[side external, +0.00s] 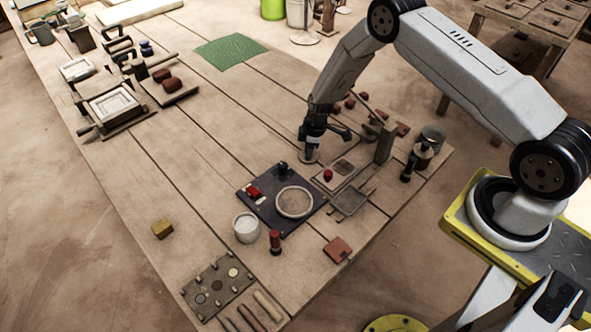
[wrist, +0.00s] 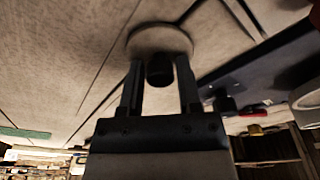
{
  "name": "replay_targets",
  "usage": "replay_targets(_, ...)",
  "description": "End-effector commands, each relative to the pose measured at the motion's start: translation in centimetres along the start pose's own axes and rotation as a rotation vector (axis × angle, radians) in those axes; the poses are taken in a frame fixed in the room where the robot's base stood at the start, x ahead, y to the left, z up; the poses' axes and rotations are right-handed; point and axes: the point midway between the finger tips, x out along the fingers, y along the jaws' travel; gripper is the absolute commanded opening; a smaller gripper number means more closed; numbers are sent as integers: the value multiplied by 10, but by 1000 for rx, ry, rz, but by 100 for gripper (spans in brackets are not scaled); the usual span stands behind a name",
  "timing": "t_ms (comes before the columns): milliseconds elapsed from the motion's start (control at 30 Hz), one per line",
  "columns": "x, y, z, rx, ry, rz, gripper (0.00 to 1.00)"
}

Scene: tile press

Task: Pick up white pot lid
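The white pot lid (side external: 308,157) is a pale round disc below my gripper (side external: 313,146), left of the small upright stand. In the wrist view the lid (wrist: 160,38) shows beyond my fingertips, with a dark knob (wrist: 160,70) standing between the two fingers. My gripper (wrist: 160,80) is open around the knob, with a narrow gap visible on each side. The lid appears to lie on the bench; its underside is hidden. A white pot (side external: 246,228) stands by the lower left edge of the dark board.
The dark board (side external: 262,207) holds a round pale dish (side external: 295,202) and a red piece (side external: 254,192). A small stand (side external: 385,145) and dark bottles (side external: 408,170) are close on the right. The bench left of my gripper is mostly clear. A green mat (side external: 230,50) lies farther back.

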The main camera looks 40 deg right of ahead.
Motion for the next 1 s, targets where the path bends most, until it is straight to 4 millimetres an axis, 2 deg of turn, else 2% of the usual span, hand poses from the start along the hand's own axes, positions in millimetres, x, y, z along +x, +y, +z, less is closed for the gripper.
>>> replay_targets(33, 0, 0, 0, 0, 0, 0, 24)
replay_targets(100, 0, 0, 0, 0, 0, 0, 2)
replay_targets(133, 0, 0, 0, 0, 0, 0, 0)
replay_targets(633, -5, 0, -1, 0, 0, 0, 0)
replay_targets(1000, -38, -4, -2, 0, 1, 0, 0)
